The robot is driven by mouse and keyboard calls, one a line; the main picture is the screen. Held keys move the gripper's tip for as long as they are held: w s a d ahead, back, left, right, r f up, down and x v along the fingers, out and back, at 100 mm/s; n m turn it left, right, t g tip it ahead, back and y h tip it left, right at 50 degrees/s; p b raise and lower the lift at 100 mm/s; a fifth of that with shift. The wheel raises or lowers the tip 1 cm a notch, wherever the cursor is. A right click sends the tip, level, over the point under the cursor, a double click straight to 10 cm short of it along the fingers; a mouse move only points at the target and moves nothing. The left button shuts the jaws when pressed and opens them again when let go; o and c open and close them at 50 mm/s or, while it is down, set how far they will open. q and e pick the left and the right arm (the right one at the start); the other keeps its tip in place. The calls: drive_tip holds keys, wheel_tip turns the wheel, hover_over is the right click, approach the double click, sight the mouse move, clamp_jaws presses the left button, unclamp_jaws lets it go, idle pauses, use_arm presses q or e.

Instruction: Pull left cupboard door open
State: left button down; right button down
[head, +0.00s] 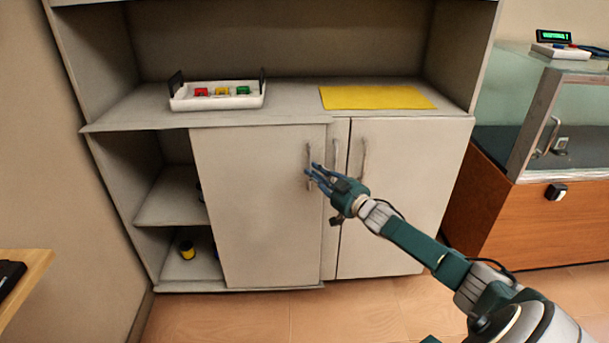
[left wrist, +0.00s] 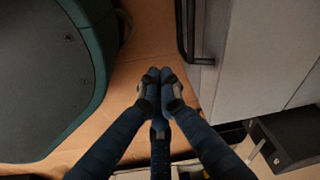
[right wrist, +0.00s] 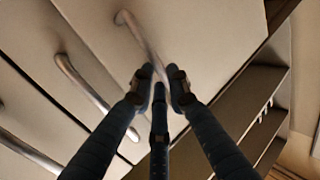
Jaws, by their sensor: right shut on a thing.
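The pale left cupboard door (head: 255,205) stands right of an open shelf bay at the cupboard's left end. Its curved metal handle (head: 308,160) is near its right edge. My right gripper (head: 312,178) is at this handle, its fingers closed around the lower part. In the right wrist view the handle (right wrist: 138,32) runs down between the fingertips (right wrist: 161,77), which hide its lower end. My left gripper (left wrist: 159,76) is out of the head view. In its wrist view its fingertips are together with nothing visible between them, above the floor.
The right door (head: 405,210) is closed, with its own handle (head: 364,157). A white tray (head: 217,102) of coloured blocks and a yellow sheet (head: 376,97) lie on the countertop. A yellow item (head: 187,250) stands in the open bay. A glass display case (head: 560,120) is at right.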

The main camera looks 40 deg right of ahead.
drive_tip(key=shift+s+d, duration=0.1)
drive_tip(key=c, duration=1.7)
unclamp_jaws()
drive_tip(key=shift+o, duration=0.2)
drive_tip(key=s, duration=1.2)
